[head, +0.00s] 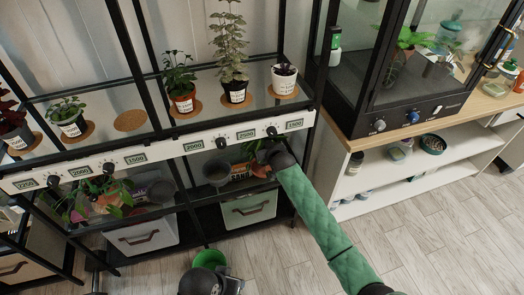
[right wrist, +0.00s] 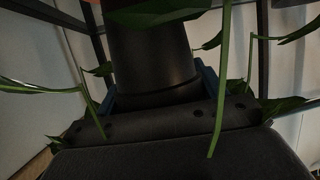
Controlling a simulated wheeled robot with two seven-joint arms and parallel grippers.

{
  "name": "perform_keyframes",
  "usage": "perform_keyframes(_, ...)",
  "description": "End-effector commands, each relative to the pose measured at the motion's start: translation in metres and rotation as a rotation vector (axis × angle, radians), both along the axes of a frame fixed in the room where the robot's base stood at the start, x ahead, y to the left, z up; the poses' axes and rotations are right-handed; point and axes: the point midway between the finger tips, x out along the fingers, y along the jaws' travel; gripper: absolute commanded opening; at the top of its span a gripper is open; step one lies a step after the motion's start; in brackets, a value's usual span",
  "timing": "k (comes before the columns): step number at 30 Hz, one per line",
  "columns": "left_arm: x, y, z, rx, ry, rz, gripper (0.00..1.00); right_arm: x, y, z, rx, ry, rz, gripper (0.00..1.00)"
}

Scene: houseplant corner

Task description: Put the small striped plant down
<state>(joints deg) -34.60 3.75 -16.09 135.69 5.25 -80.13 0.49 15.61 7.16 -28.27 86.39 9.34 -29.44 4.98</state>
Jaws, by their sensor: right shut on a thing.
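My right arm reaches in from the lower right to the shelf rack. Its gripper (head: 270,157) is at the lower shelf, below the label strip, mostly hidden by its own wrist and the rack frame. In the right wrist view it is shut on a dark pot (right wrist: 150,60), with blue pads at the pot's sides. Green leaves on long stems (right wrist: 224,75) hang around the pot. Stripes on the leaves cannot be made out. In the head view green leaves (head: 252,148) and an orange-red patch (head: 262,170) show beside this gripper. My left gripper is not seen.
The upper shelf holds several potted plants on cork mats and one empty cork mat (head: 130,121). The lower shelf holds a grey pot (head: 215,171), a sand bag (head: 241,171) and a leafy plant (head: 105,200). Black posts frame the rack. A glass cabinet (head: 400,85) stands right.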

Motion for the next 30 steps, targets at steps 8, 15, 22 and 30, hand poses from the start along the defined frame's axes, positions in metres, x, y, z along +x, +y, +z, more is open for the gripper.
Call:
perform_keyframes(8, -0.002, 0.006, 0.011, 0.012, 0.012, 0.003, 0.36, 0.0, 0.0, -0.03, 0.001, 0.0, 0.0, 0.43)
perform_keyframes(15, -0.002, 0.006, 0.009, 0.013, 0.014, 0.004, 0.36, 0.0, 0.0, -0.031, 0.0, 0.0, 0.0, 0.43)
perform_keyframes(22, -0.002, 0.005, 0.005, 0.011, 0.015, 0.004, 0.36, 0.0, 0.0, -0.037, 0.001, -0.001, 0.0, 0.43)
perform_keyframes(30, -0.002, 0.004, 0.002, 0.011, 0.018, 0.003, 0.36, -0.001, 0.0, -0.037, 0.001, 0.0, 0.0, 0.92)
